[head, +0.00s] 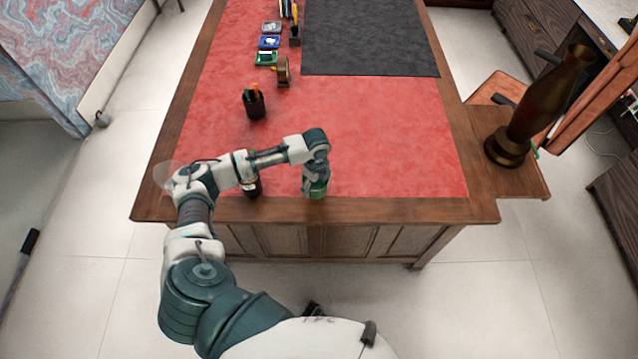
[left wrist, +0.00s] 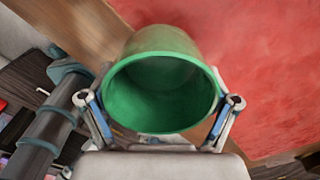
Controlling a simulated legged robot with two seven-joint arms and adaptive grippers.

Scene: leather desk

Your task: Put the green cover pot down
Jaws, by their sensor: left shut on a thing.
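The green cover pot (head: 318,190) is at the near edge of the desk's red leather top, partly hidden by my gripper. In the left wrist view the pot (left wrist: 160,100) shows its round green rim and its empty-looking inside. My left gripper (head: 316,182) is shut on the pot, with a finger on either side of it in the left wrist view. I cannot tell whether the pot's base touches the desk or is slightly above it. My right gripper is not in view.
A dark container (head: 252,188) stands partly hidden behind my left forearm. A black pen cup (head: 254,106) and a brown round item (head: 283,72) stand farther back. A dark mat (head: 370,40) covers the back. A tall bronze vase (head: 535,105) stands right. The red top's middle right is clear.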

